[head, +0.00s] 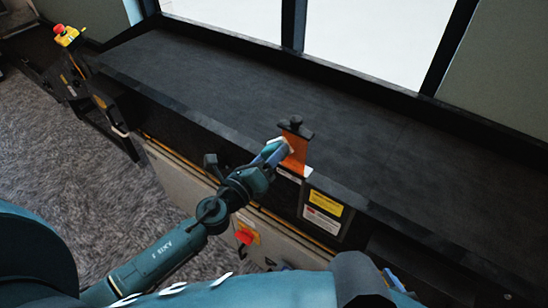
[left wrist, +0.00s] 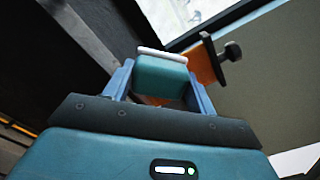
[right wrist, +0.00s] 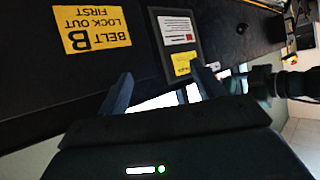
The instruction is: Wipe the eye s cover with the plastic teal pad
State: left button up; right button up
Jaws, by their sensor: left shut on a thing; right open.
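My left gripper (head: 276,154) is shut on the teal pad, which has a white face. The pad (left wrist: 162,76) shows between the blue fingers in the left wrist view, white side outward. An orange plate with a black knob, which looks like the eye's cover (head: 297,155), stands at the belt's near edge. It also shows behind the pad in the left wrist view (left wrist: 206,66). The pad is right beside the plate's left side; I cannot tell whether they touch. My right gripper (right wrist: 160,80) is open and empty.
A wide black belt (head: 240,90) runs behind the plate and is clear. Yellow and white labels (head: 323,203) sit on the near side panel. A yellow lockout label (right wrist: 92,28) shows in the right wrist view. A red stop button (head: 59,29) stands at the far left.

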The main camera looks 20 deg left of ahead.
pick_arm(q)
jog(key=shift+b+v, duration=0.75)
jog(key=shift+v, duration=2.2)
jog(key=shift+s, duration=0.15)
jog(key=b+v, duration=0.1)
jog(key=v, duration=0.2)
jog(key=shift+r, duration=0.15)
